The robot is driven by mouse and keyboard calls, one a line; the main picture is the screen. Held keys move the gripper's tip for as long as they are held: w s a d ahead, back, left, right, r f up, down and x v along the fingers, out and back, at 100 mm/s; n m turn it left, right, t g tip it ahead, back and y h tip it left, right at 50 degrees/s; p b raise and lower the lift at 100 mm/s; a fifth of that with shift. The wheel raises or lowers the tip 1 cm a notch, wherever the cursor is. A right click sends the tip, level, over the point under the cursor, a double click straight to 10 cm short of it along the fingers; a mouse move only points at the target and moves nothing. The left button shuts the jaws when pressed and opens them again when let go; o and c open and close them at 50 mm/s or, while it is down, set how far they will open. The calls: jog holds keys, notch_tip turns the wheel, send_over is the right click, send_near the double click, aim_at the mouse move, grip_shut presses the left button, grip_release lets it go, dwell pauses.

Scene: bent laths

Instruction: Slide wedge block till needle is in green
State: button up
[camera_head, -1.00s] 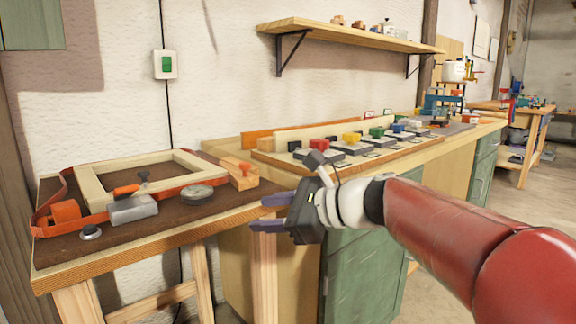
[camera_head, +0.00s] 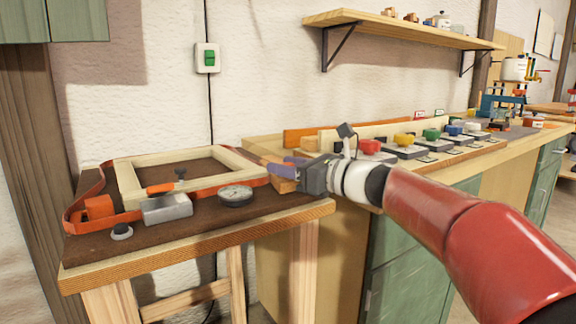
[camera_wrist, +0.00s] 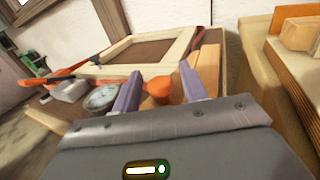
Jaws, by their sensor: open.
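The wooden wedge block (camera_head: 284,186) sits at the right end of the small table, partly hidden behind my gripper (camera_head: 281,164). In the wrist view it shows as a pale wooden block (camera_wrist: 207,68), with an orange knob (camera_wrist: 158,89) appearing between my two purple fingers. My gripper is open, and I cannot tell whether a finger touches the block or knob. The round dial gauge (camera_head: 236,195) lies left of the block, and also shows in the wrist view (camera_wrist: 102,98). Its needle and any green zone are too small to read.
A wooden frame (camera_head: 128,187) with an orange strap (camera_head: 75,210) around it lies on the dark table top. A grey block (camera_head: 167,209) with an orange-handled tool is in front. The longer bench (camera_head: 470,160) with several coloured knobs stands at the right.

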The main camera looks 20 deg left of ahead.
grip_shut()
dwell(0.3)
jog(key=shift+w+a+r+p, duration=0.1)
jog(key=shift+w+a+p, duration=0.15)
jog(key=shift+a+p, duration=0.1)
jog(key=shift+w+a+p, duration=0.8)
jog(key=shift+w+a, duration=0.2)
jog(key=shift+a, duration=0.1)
grip_release()
jog(key=shift+d, duration=0.1)
jog(key=b+v, duration=0.1)
jog(key=v, duration=0.6)
jog(key=shift+s+d, duration=0.15)
jog(key=shift+d, duration=0.15)
